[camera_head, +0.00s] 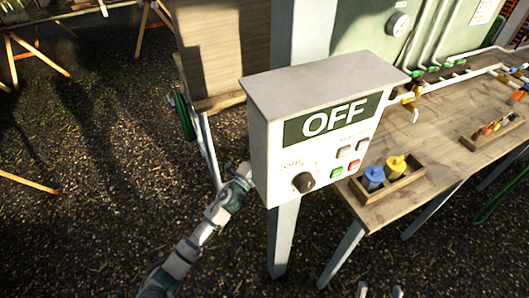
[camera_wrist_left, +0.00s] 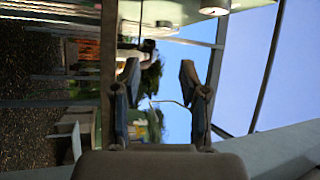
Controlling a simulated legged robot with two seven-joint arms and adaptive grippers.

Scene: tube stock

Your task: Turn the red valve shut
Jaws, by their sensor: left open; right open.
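I cannot make out a red valve for certain. Small yellow and green valve handles (camera_head: 412,92) sit on the white pipes at the back of the workbench. My left arm reaches up from the bottom left, and its gripper is hidden behind the box there. In the left wrist view my left gripper (camera_wrist_left: 160,82) is open with nothing between its fingers. My right gripper (camera_head: 380,291) shows only its two pale, parted fingertips at the bottom edge.
The control box stands on a post before the wooden workbench (camera_head: 400,205). A wooden tray (camera_head: 408,182) with blue and yellow pieces and another tray (camera_head: 478,139) lie on the bench. A wooden board (camera_head: 222,45) stands behind. The gravel floor at left is mostly clear.

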